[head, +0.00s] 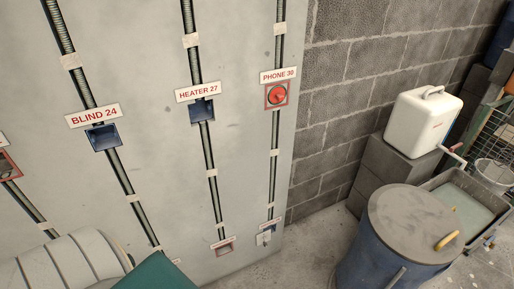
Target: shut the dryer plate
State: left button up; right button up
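No plate marked dryer can be read in the head view. Readable labels on the grey wall panel (160,130) are BLIND 24 (93,116), HEATER 27 (198,92) and PHONE 30 (277,75). A blue box (103,137) sits under BLIND 24 and another blue box (201,110) under HEATER 27. A red-framed box with a round red part (277,95) sits under PHONE 30. A red-framed box (8,164) is cut off at the left edge, its label unreadable.
Black conduits (131,190) run down the panel. Low on it are a reddish box (223,246) and a box with a pale part (264,237). A blue drum (375,250), a white cranked machine (422,120) and a grey tub (470,205) stand at right.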

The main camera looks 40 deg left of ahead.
aim_at(266, 236)
jog(key=u, duration=1.15)
